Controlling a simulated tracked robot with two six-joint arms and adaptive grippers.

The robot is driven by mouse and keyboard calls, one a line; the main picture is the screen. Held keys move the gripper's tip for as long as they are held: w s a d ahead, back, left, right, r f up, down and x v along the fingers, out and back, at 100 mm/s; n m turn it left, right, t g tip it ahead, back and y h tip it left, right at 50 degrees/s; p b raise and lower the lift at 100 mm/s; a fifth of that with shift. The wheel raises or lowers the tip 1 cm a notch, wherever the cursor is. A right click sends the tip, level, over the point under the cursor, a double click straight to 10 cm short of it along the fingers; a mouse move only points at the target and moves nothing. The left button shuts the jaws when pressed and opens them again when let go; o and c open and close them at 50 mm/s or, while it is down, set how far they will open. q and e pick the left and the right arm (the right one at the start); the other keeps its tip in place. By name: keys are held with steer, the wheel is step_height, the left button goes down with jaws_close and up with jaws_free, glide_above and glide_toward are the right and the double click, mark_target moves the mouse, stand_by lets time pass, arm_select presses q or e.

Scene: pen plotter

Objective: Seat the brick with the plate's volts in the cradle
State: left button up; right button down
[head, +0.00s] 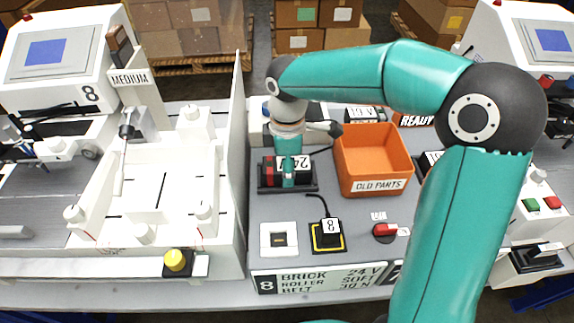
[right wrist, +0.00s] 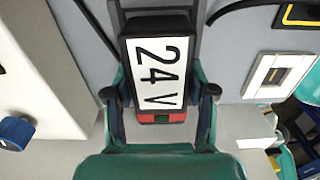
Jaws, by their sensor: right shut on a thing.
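The black brick (head: 269,172) carries a white label reading 24 V and has a red end. It also shows in the right wrist view (right wrist: 158,70), label towards the camera. My right gripper (head: 288,182) reaches down over it from above and is shut on it, one finger on each side in the right wrist view (right wrist: 160,112). The dark cradle (head: 300,189) is under the brick; I cannot tell whether the brick is fully down in it. The plate (head: 318,280) on the front edge reads brick 24 V, roller soft, belt 30 N. My left gripper is not in view.
An orange OLD PARTS bin (head: 372,160) stands right of the cradle. A tall white wall (head: 238,150) rises to the left.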

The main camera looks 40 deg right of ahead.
steer(key=shift+f, duration=0.15)
steer(key=shift+c, duration=1.4)
jaws_free()
step_height(320, 180, up, 12)
